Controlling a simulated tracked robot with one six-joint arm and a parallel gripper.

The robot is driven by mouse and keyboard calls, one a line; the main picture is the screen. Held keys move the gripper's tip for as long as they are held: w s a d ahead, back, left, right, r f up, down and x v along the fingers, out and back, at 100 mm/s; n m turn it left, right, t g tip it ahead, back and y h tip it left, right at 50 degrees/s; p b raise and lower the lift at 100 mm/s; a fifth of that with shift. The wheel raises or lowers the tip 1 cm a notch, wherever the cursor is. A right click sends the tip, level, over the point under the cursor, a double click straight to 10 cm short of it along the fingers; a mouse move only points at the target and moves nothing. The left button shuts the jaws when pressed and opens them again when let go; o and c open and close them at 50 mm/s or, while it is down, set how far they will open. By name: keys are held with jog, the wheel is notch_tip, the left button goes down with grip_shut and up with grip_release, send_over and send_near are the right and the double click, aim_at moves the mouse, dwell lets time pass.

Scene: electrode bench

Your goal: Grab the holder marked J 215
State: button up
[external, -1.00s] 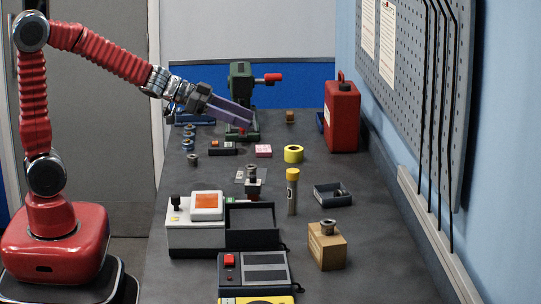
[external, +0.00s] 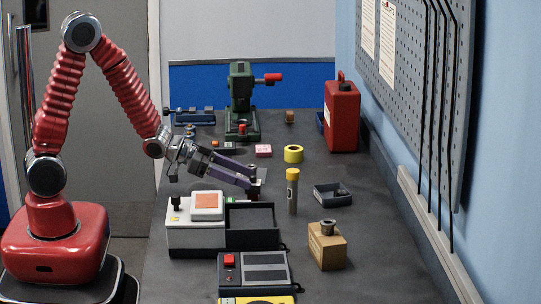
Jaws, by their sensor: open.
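My gripper (external: 254,178) is open, its two purple fingers reaching right and slightly down over the middle of the bench. A small dark metal holder (external: 255,192) stands at the fingertips, partly hidden by them. I cannot tell whether the fingers touch it or are apart from it. Another similar metal holder (external: 328,225) sits on top of a cardboard box (external: 327,250) at the front right. A dark piece (external: 341,193) lies in a small grey tray (external: 322,198). No J 215 mark is legible on any of them.
A grey-white device with an orange screen (external: 207,202) and a black open bin (external: 252,236) stand just in front of my gripper. A yellow-capped tube (external: 292,190) stands close to its right. A yellow tape roll (external: 293,153) and red can (external: 342,115) are farther back.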

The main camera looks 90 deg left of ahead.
aim_at(266, 200)
jog(key=shift+f, duration=0.75)
jog(key=shift+x, duration=0.8)
jog(key=shift+x, duration=2.95)
jog(key=shift+c, duration=0.4)
grip_shut()
